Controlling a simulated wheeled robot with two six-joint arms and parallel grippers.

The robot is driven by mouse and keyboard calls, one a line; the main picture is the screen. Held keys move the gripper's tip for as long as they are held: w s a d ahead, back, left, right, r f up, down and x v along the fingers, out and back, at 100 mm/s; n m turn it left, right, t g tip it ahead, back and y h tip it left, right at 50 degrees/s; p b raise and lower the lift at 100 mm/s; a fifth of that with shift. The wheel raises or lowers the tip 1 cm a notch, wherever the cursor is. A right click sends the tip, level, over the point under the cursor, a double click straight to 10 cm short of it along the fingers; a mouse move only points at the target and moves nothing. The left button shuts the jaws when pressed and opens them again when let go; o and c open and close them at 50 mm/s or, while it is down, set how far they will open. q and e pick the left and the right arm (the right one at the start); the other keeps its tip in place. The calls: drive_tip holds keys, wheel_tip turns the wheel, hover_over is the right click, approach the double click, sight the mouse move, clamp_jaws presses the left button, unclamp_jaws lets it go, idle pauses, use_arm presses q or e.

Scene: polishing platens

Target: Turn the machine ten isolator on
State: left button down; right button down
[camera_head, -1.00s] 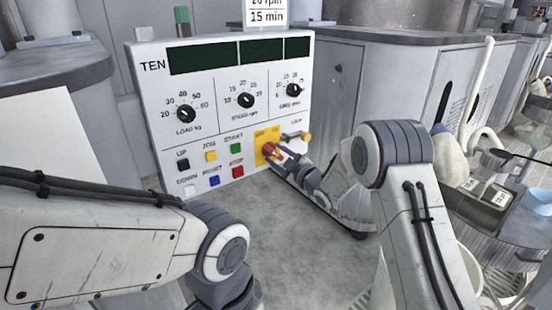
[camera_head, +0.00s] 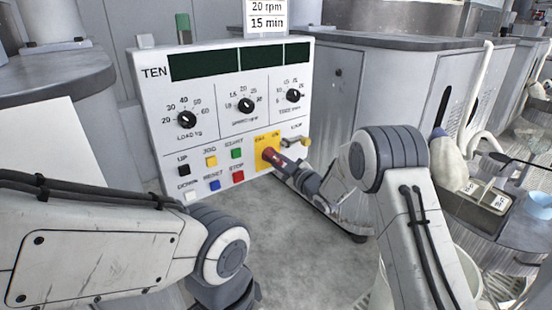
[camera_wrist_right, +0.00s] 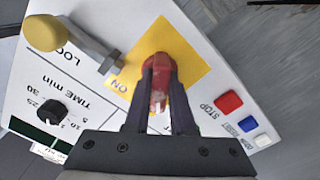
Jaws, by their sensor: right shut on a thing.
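Machine TEN's white control panel (camera_head: 222,135) stands at the centre of the head view. Its isolator is a red handle (camera_head: 271,156) on a yellow plate (camera_head: 262,144) low on the panel's right side. My right gripper (camera_head: 279,163) is shut on the red handle. In the right wrist view the handle (camera_wrist_right: 160,78) sits between the two dark fingers (camera_wrist_right: 160,95), over the yellow plate (camera_wrist_right: 186,58). The ON mark shows beside the handle; the gripper hides the OFF mark there. Which mark the handle points to I cannot tell.
A lock lever with a yellow knob (camera_head: 306,142) sits right of the isolator, close to my right gripper; the knob also shows in the wrist view (camera_wrist_right: 43,33). The red STOP button (camera_head: 237,177) is left of it. Clear grey deck (camera_head: 290,240) lies in front.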

drive_tip(key=m+p, duration=0.3)
drive_tip(key=m, duration=0.1)
drive_tip(key=m+p, duration=0.3)
drive_tip(key=m, duration=0.2)
drive_tip(key=shift+s+a, duration=0.1)
drive_tip(key=m+p, duration=0.2)
drive_tip(key=m, duration=0.2)
drive_tip(key=shift+p, duration=0.35)
drive_tip(key=shift+m+p, duration=0.75)
drive_tip(key=shift+m, duration=0.95)
drive_tip(key=shift+f, duration=0.1)
drive_tip(key=c, duration=0.8)
unclamp_jaws()
drive_tip(key=shift+o, duration=0.2)
